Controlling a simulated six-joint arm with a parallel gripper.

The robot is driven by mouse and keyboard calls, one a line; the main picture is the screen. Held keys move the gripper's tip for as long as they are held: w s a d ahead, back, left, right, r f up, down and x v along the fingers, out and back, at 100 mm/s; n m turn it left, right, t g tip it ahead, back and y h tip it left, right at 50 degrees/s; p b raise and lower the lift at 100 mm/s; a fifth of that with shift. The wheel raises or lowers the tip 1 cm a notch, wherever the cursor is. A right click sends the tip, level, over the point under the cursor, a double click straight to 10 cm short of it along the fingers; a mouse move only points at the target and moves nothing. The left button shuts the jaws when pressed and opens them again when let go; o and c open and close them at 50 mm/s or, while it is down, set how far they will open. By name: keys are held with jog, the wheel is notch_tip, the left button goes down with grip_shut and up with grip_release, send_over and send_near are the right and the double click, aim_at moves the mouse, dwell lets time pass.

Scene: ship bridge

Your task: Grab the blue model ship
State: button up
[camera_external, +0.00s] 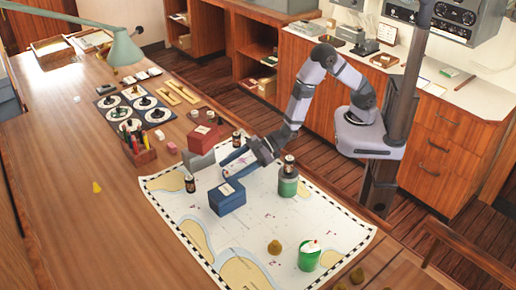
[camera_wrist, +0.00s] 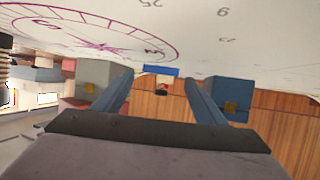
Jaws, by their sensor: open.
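The blue model ship (camera_wrist: 160,71) shows in the wrist view as a small blue hull with a red and dark part, inverted in that picture. It appears between my two fingertips and ahead of them, apart from both. In the external view I cannot clearly make it out near the fingers. My gripper (camera_external: 230,167) is low over the chart, pointing left, with its fingers apart and nothing held. The fingers also frame the middle of the wrist view (camera_wrist: 160,82).
A blue box (camera_external: 227,197) stands close beside my gripper on the chart (camera_external: 215,232). A grey block (camera_external: 198,162) and red box (camera_external: 205,138) lie beyond the fingers. A green can (camera_external: 288,186) with a dark bottle and a green cup (camera_external: 309,256) are nearby.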

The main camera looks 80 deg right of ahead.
jog(key=shift+w+a+f, duration=0.1)
jog(key=shift+w+a, duration=0.05)
jog(key=shift+w, duration=0.1)
jog(key=c, duration=1.1)
jog(key=shift+r+b, duration=1.05)
jog(key=shift+r, duration=3.95)
